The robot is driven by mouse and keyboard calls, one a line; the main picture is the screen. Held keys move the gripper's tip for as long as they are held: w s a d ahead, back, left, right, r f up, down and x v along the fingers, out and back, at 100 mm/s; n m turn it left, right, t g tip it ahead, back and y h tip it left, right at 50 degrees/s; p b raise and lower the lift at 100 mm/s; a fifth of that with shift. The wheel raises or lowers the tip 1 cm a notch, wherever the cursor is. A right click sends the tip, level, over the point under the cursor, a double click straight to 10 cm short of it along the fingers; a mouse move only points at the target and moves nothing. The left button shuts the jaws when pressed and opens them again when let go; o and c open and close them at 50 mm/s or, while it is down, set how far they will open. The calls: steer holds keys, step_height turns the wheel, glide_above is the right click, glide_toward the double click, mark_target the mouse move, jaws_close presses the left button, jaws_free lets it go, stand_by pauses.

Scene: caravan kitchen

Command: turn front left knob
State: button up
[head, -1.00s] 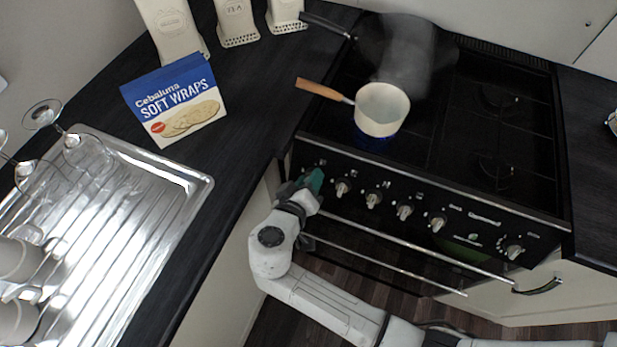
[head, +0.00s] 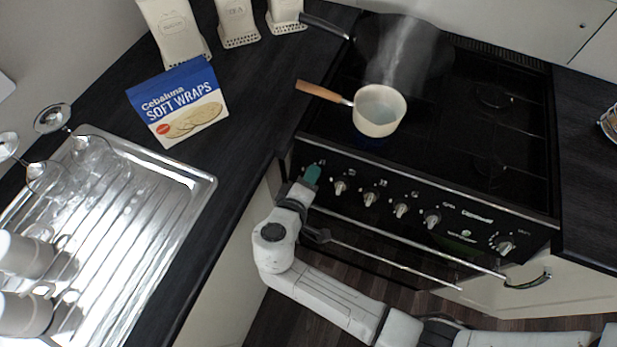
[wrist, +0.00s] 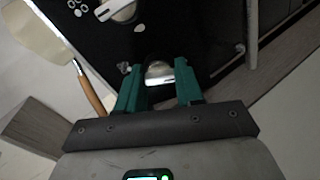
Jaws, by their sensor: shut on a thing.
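The stove's control panel (head: 420,196) carries a row of silver knobs. My gripper (head: 312,174) is at the left end of that row, and its green fingers cover the leftmost knob in the head view. In the wrist view my gripper (wrist: 158,82) has its two green fingers on either side of a silver knob (wrist: 158,70), shut on it. The cream saucepan (head: 379,110) with a wooden handle stands on the front left burner.
Oven rails (head: 400,240) run below the knobs, close to my wrist. A dark pan (head: 400,45) stands behind the saucepan, with steam in front. A soft wraps box (head: 180,103) and a metal drainer (head: 130,215) with glasses and mugs are left.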

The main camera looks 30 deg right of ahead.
steer(key=shift+a, duration=0.1)
steer(key=o, duration=1)
steer(key=shift+o, duration=0.2)
steer(key=b+v, duration=0.1)
steer(key=v, duration=0.9)
steer(key=shift+a+r, duration=0.15)
steer(key=shift+a, duration=0.15)
steer(key=shift+s, duration=0.25)
